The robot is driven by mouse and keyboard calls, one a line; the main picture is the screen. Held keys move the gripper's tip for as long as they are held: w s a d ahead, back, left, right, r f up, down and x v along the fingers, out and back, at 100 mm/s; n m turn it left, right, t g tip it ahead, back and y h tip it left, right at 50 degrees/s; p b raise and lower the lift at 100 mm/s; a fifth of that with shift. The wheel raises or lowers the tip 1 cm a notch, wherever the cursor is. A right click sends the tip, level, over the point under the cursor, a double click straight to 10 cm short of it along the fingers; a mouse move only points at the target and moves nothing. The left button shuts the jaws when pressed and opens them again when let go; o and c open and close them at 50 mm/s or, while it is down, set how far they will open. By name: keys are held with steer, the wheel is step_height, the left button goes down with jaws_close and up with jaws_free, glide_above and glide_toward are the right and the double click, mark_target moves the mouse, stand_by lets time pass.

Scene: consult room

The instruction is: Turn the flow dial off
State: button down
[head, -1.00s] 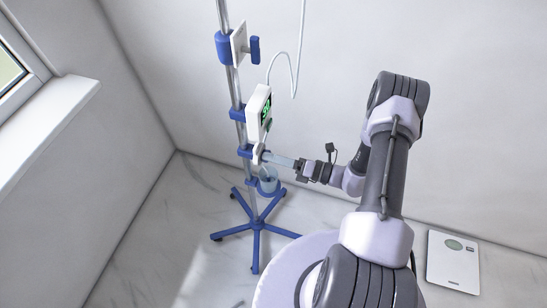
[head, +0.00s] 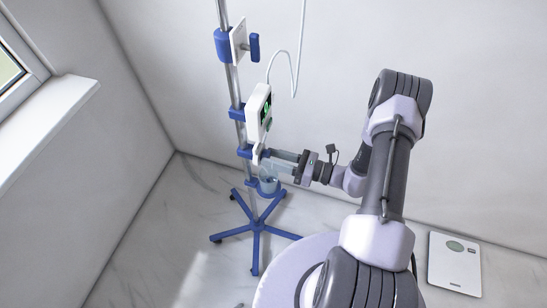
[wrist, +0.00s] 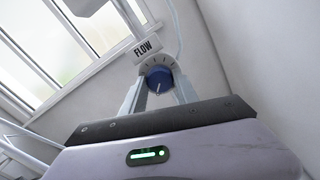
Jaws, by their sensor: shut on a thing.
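The flow dial (wrist: 160,80) is a round blue knob with a white pointer line, seen in the wrist view below a FLOW label (wrist: 146,48). Its pointer aims down and slightly left, and tick marks ring its upper side. My gripper (wrist: 161,88) has one finger on each side of the knob and is shut on it. In the head view my gripper (head: 268,160) reaches in from the right to the lower part of the stand, its two fingers one above the other. The dial's face is hidden there.
A white device with a green display (head: 259,110) is clamped to the pole (head: 234,85) above my gripper. Blue wheeled legs (head: 257,226) spread below, near a small cup (head: 268,186). A white scale (head: 454,263) lies at right. A window is at left.

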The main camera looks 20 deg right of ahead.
stand_by(0.4)
steer(key=c, duration=0.9)
jaws_free()
steer(key=p+v, duration=0.3)
steer(key=v, duration=1.4)
steer(key=shift+s+d, duration=0.15)
steer(key=shift+d, duration=0.05)
